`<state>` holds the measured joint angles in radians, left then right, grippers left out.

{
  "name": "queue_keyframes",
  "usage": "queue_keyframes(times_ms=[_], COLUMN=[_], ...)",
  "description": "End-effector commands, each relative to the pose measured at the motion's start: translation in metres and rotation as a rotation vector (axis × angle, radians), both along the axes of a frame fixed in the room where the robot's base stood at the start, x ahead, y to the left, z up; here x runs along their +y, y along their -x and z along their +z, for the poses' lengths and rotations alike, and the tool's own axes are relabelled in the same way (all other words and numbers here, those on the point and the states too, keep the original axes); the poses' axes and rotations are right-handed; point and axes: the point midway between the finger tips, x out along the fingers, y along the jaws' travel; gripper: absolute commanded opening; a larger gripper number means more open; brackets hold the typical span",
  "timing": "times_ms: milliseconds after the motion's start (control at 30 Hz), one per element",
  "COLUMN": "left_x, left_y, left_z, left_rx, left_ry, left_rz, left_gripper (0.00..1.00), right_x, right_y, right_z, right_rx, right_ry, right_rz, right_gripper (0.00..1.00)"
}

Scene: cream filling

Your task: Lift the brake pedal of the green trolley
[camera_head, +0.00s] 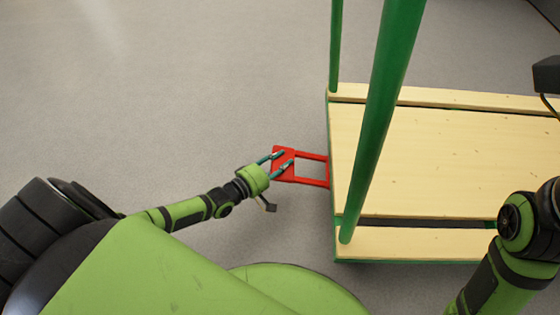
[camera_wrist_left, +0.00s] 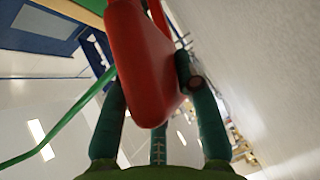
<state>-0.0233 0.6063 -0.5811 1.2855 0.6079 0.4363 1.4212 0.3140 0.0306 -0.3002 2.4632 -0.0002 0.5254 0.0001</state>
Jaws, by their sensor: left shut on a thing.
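The green trolley has a pale wooden deck (camera_head: 450,150) and green upright posts (camera_head: 385,100). Its red brake pedal (camera_head: 312,182) sticks out to the left from the deck's left edge as a flat frame with a plate at its outer end. My left gripper (camera_head: 282,160) is at that outer plate, with its fingers shut on it. In the left wrist view the red pedal (camera_wrist_left: 145,65) fills the upper middle, between the teal fingers. My right arm shows at the lower right of the head view, but its gripper is not in view.
Grey floor (camera_head: 150,90) lies clear to the left of the trolley and behind the pedal. The trolley's near post (camera_head: 360,190) rises close to the right of the pedal. A dark object (camera_head: 547,75) shows at the right edge.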

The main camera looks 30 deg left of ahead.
Motion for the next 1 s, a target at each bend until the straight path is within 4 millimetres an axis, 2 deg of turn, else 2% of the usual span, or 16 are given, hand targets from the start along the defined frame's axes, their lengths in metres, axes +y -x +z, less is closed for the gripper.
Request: queue_keyframes(times_ms=[33, 200, 233, 267, 667, 767, 1000], left_x=[-0.006, -0.006, -0.006, -0.006, -0.002, 0.002, 0.017], left_y=[-0.003, -0.003, -0.004, -0.004, 0.003, 0.015, 0.061], left_z=[0.010, 0.011, 0.011, 0.011, 0.007, 0.007, 0.014], left_rx=[-0.026, -0.026, -0.027, -0.028, -0.018, -0.016, -0.016], left_ry=[0.027, 0.027, 0.027, 0.026, 0.015, 0.014, 0.014], left_rz=[-0.004, -0.004, -0.004, -0.004, -0.003, -0.002, -0.004], left_gripper=[0.00, 0.00, 0.43, 0.54, 0.54, 0.54, 0.54], right_x=[0.000, 0.000, 0.000, 0.000, 0.000, 0.000, 0.000], right_y=[0.000, 0.000, 0.000, 0.000, 0.000, 0.000, 0.000], right_z=[0.001, 0.001, 0.001, 0.001, 0.001, 0.000, 0.000], right_rx=[0.000, 0.000, 0.001, 0.001, -0.002, -0.002, -0.001], right_ry=[0.000, 0.001, 0.001, 0.001, -0.001, -0.001, -0.001], right_rz=[0.000, 0.000, 0.000, 0.000, 0.000, 0.000, 0.000], right_gripper=[0.40, 0.40, 0.40, 0.40, 0.40, 0.40, 0.40])
